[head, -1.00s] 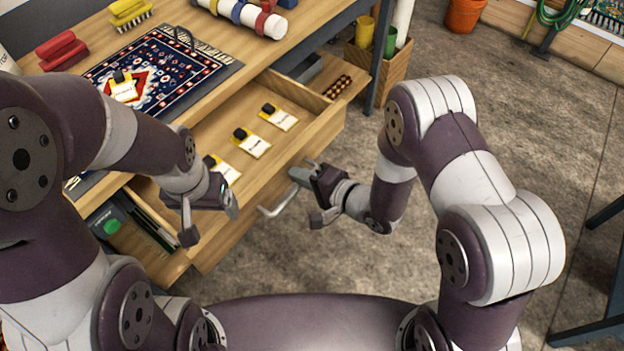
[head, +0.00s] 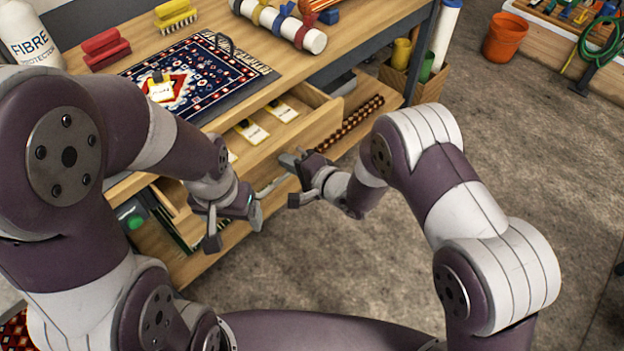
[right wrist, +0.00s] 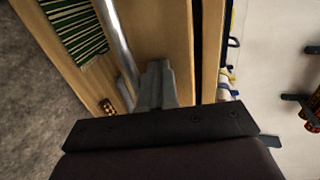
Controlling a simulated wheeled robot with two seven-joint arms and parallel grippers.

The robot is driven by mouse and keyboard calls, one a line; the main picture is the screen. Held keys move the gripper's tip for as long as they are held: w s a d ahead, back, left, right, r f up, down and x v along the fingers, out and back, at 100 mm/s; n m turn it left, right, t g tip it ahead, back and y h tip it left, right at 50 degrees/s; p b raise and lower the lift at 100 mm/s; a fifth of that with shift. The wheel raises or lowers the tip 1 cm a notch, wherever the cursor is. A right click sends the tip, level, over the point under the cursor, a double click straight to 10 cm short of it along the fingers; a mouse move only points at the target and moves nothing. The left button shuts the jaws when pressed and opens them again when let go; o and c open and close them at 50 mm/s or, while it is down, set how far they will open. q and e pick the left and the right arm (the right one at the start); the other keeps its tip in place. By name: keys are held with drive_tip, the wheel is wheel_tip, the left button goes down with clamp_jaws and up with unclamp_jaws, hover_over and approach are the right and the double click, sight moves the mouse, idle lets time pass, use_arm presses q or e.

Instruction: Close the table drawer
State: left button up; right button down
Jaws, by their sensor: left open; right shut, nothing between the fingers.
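The wooden table drawer (head: 322,128) is partly open. Several yellow-and-white tags lie in it, partly under the tabletop edge. Its metal handle (head: 270,187) shows between my two grippers. My right gripper (head: 290,161) is shut and empty, its fingertips at the drawer front just beyond the handle. In the right wrist view the shut fingers (right wrist: 157,84) are against or very near the wooden front, beside the handle bar (right wrist: 117,42); contact cannot be told. My left gripper (head: 250,208) is open and empty at the left part of the drawer front, which my left arm partly hides.
The tabletop (head: 350,42) holds a patterned rug (head: 205,75), brushes and a rolled bundle. A lower shelf (head: 398,100) with a beaded strip juts out below the drawer. An orange bucket (head: 505,38) stands at the back right.

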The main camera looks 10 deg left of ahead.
drive_tip(key=w+a, duration=0.2)
drive_tip(key=a, duration=0.1)
drive_tip(key=w+a+b, duration=0.1)
drive_tip(key=w+a, duration=0.2)
drive_tip(key=w+a+b, duration=0.1)
drive_tip(key=w+a, duration=0.1)
drive_tip(key=a, duration=0.1)
drive_tip(key=shift+w+a+f, duration=0.1)
drive_tip(key=shift+w+a, duration=0.15)
drive_tip(key=shift+a, duration=0.05)
drive_tip(key=shift+w+a+r, duration=0.1)
drive_tip(key=shift+a+r, duration=0.05)
drive_tip(key=shift+r, duration=0.1)
drive_tip(key=shift+r, duration=0.15)
